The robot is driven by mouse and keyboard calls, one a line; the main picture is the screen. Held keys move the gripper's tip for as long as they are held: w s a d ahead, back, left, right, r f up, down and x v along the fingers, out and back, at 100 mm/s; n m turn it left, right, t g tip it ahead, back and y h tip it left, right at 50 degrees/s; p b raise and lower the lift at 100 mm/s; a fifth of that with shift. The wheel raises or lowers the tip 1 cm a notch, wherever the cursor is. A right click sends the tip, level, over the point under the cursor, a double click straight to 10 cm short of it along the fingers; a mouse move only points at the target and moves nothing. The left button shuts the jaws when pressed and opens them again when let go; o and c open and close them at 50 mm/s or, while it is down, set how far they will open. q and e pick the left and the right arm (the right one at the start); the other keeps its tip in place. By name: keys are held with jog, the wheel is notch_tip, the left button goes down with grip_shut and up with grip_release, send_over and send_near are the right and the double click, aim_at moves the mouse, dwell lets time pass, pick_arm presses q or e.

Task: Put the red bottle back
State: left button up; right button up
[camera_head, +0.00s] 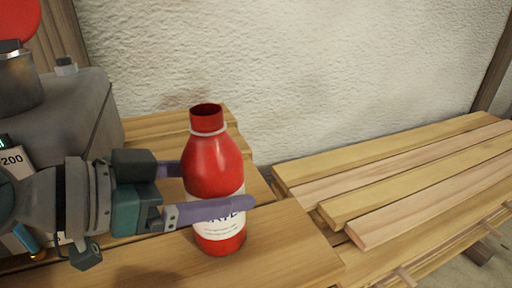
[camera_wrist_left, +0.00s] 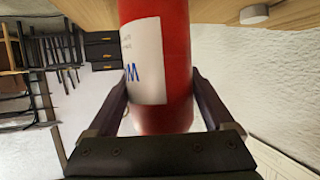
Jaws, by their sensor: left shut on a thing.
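A red bottle (camera_head: 212,166) with an open neck and a white label stands upright over the wooden bench top (camera_head: 165,258) in the head view. I cannot tell for sure whether its base touches the wood. My left gripper (camera_head: 212,190) comes in from the left and is shut on the bottle, one purple finger in front and one behind. In the left wrist view the bottle (camera_wrist_left: 178,60) fills the space between the two fingers of the gripper (camera_wrist_left: 158,105). My right gripper is in neither view.
Several wooden laths (camera_head: 420,185) lie stacked to the right of the bench. A grey machine (camera_head: 75,105) stands at the left, behind my arm. A rough white wall (camera_head: 300,80) closes off the back. The bench front right of the bottle is bare.

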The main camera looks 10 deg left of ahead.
pick_arm(q)
jog(key=o, duration=1.2)
jog(key=shift+o, duration=0.2)
jog(key=shift+r, duration=0.2)
jog(key=b+v, duration=0.1)
jog(key=v, duration=1.1)
jog(key=shift+f+b, duration=0.15)
jog(key=shift+b, duration=0.15)
